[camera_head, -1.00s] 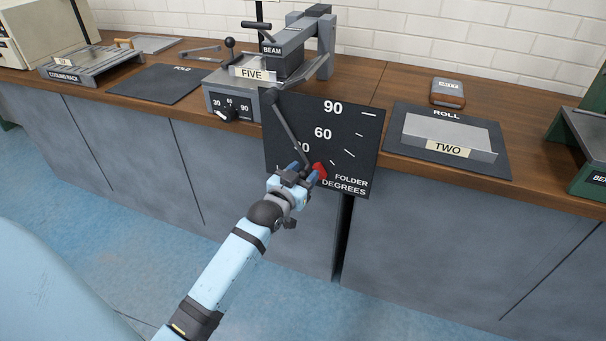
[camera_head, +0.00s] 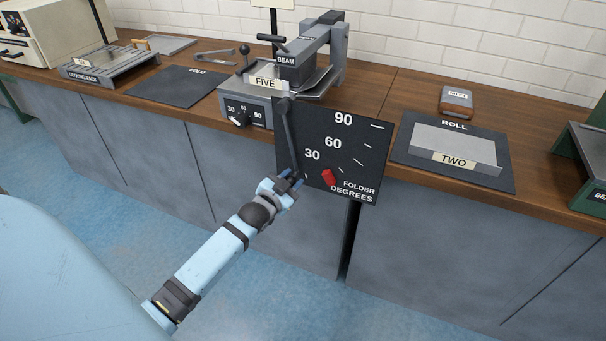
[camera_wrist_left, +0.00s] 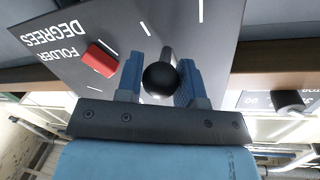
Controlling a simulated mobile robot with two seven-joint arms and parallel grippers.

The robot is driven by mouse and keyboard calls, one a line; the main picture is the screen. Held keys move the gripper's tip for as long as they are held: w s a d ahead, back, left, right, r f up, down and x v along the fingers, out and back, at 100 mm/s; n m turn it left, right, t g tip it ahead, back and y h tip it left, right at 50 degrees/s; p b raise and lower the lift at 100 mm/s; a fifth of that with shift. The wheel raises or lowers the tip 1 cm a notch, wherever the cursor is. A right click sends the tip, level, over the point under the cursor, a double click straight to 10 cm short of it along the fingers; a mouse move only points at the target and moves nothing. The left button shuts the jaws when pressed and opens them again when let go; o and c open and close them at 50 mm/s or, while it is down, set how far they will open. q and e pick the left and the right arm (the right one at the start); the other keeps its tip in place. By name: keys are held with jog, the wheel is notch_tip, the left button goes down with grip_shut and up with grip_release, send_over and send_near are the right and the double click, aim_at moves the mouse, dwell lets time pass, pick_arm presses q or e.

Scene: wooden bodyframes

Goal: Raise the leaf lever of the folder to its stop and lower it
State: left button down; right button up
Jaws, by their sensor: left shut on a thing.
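The folder (camera_head: 266,92) stands on the bench with a "FIVE" plate and a beam on top. Its leaf lever (camera_head: 290,137) is a dark rod that hangs almost straight down in front of the black degrees board (camera_head: 313,135). A red marker (camera_head: 329,178) sits on the board to the right of the lever's end, apart from it; it also shows in the left wrist view (camera_wrist_left: 99,59). My left gripper (camera_head: 290,181) is shut on the lever's black ball knob (camera_wrist_left: 160,79), between its blue fingers. My right gripper is not in view.
A dial knob (camera_head: 240,121) is on the folder's front. A black "FOLD" mat (camera_head: 180,87) and a cooling rack (camera_head: 104,62) are left of it. The floor before the cabinets is clear.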

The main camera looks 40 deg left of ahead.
pick_arm(q)
jog(key=shift+s+a+f+m+p, duration=0.1)
jog(key=shift+s+a+m+p, duration=0.1)
jog(key=shift+a+m+p, duration=0.55)
jog(key=shift+s+a+f+m+p, duration=0.1)
jog(key=shift+s+a+m+p, duration=0.15)
jog(key=shift+a, duration=0.85)
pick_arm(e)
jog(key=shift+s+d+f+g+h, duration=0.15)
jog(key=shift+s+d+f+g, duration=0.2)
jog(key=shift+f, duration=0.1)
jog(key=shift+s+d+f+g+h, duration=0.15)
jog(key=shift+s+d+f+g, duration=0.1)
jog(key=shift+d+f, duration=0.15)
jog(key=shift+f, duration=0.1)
pick_arm(q)
jog(key=c, duration=0.8)
grip_release()
jog(key=shift+a, duration=0.1)
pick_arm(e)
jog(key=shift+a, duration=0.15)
